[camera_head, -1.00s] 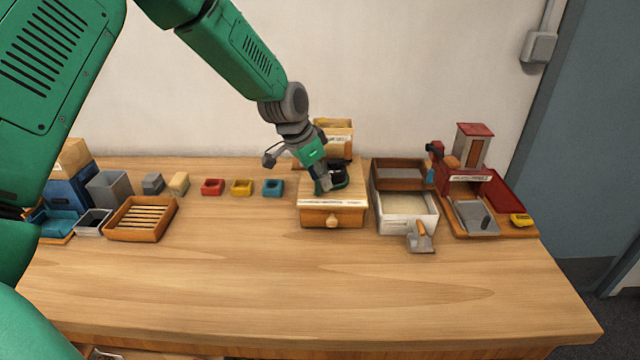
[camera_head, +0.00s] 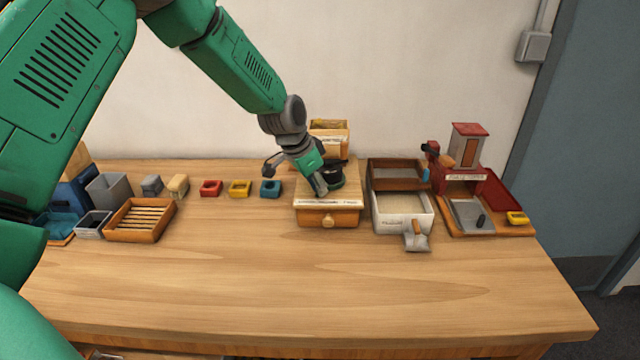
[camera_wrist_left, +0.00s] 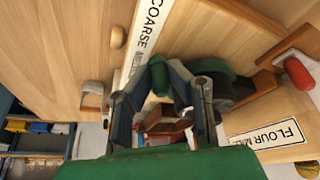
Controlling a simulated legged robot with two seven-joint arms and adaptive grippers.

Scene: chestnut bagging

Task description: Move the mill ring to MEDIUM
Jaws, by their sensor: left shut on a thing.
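The mill (camera_head: 328,217) is a wooden box with a front drawer knob, standing at the back middle of the table in the head view. On its top is the dark green mill ring (camera_head: 338,184), around a black middle part. My left gripper (camera_head: 321,189) is shut on the ring at its left front side. In the left wrist view, the gripper's fingers (camera_wrist_left: 178,82) stand against the green ring (camera_wrist_left: 218,68). The scale strip (camera_wrist_left: 148,32) there reads COARSE, with the following word partly covered, so the ring's exact setting cannot be told. My right gripper is not in view.
A labelled wooden box (camera_head: 330,138) stands behind the mill. A white tray (camera_head: 402,221) with a scoop (camera_head: 416,240) is to its right. Small red, yellow and blue cups (camera_head: 270,187) are to its left. The table front (camera_head: 300,290) is clear.

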